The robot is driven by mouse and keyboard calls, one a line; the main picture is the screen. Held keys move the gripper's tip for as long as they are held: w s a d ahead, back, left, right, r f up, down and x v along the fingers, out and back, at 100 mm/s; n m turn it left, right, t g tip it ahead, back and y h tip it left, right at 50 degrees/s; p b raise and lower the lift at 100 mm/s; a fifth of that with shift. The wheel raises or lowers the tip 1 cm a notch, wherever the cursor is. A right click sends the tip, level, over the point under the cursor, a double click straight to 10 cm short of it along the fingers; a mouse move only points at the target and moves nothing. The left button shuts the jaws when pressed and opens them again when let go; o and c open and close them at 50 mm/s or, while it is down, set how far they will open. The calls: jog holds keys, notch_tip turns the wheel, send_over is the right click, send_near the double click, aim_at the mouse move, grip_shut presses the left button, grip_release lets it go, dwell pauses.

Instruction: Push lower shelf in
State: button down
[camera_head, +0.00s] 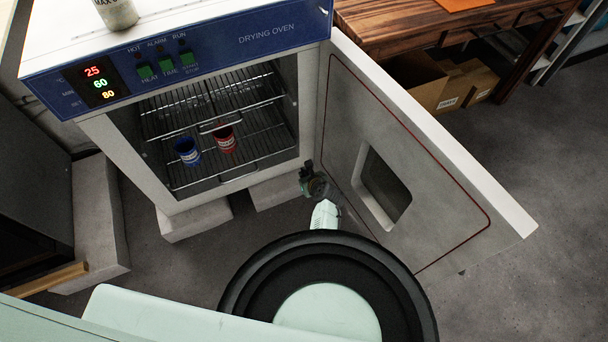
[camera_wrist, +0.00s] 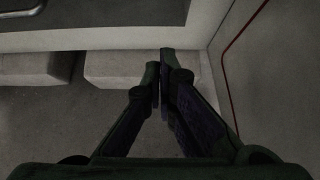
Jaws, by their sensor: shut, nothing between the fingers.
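The drying oven (camera_head: 95,130) stands with its door (camera_head: 325,150) swung wide open to the right. Inside are two wire shelves. The lower shelf (camera_head: 255,150) carries a blue cup (camera_head: 187,151) and a red cup (camera_head: 225,140), and its front handle loop shows near the oven's lower opening edge. The upper shelf (camera_head: 215,98) is above it and looks empty. My gripper (camera_head: 308,168) is outside the oven, just right of and below the opening, beside the door. In the wrist view my gripper (camera_wrist: 160,55) has its fingertips together, empty, pointing toward the oven's base.
Concrete blocks (camera_head: 195,218) support the oven. The open door blocks the right side. A dark cabinet and a block stand at the left. A wooden table (camera_head: 400,30) with cardboard boxes (camera_head: 450,88) is behind right. A bottle (camera_head: 117,12) stands on the oven top.

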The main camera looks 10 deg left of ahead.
aim_at(285, 138)
jog(key=w+a+b, duration=0.1)
jog(key=w+a, duration=0.2)
jog(key=w, duration=0.2)
jog(key=w+a+b, duration=0.2)
jog(key=w+a, duration=0.1)
jog(key=w, duration=0.1)
jog(key=w+a+b, duration=0.1)
jog(key=w+a, duration=0.3)
jog(key=w, duration=0.1)
jog(key=shift+w+b, duration=0.3)
